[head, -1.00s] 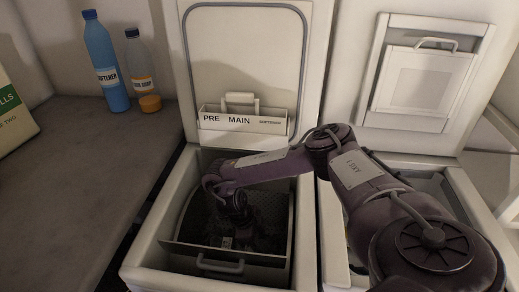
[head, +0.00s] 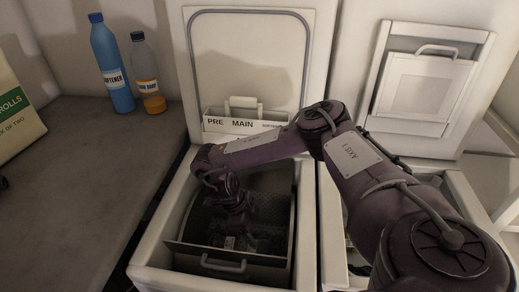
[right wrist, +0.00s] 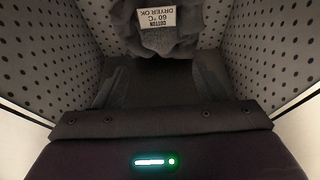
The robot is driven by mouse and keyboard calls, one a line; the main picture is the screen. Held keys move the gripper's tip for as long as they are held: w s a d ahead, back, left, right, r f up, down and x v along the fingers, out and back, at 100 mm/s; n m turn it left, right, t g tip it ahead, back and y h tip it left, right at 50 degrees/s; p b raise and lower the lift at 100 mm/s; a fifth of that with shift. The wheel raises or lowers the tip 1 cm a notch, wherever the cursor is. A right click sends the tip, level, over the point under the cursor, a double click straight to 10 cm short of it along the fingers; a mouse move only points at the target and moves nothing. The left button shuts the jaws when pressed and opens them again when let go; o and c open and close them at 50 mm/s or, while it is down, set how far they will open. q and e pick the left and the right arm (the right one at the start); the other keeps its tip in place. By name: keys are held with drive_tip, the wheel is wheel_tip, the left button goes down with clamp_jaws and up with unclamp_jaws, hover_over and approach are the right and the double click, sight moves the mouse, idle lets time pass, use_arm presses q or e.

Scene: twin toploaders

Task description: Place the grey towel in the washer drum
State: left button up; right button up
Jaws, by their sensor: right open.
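The grey towel (right wrist: 165,30) lies bunched in the dark perforated washer drum (head: 275,205), with its white care label showing in the right wrist view. In the head view only a dim part of the towel with the label (head: 230,242) shows, low in the drum. My right gripper (head: 233,228) points down into the drum above the towel. Its jaws are open, and in the right wrist view the towel lies beyond them, apparently free. The fingertips are dark and hard to make out. My left gripper is not in view.
The washer lid (head: 250,60) stands open behind the drum, with a detergent drawer (head: 245,127). The drum flap with a handle (head: 224,265) is at the front. A second toploader (head: 425,85) stands open at right. Softener (head: 112,70) and soap (head: 148,80) bottles stand on the left counter.

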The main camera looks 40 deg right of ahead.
drive_tip(key=p+v, duration=0.1)
drive_tip(key=v, duration=0.4)
drive_tip(key=shift+r, duration=0.2)
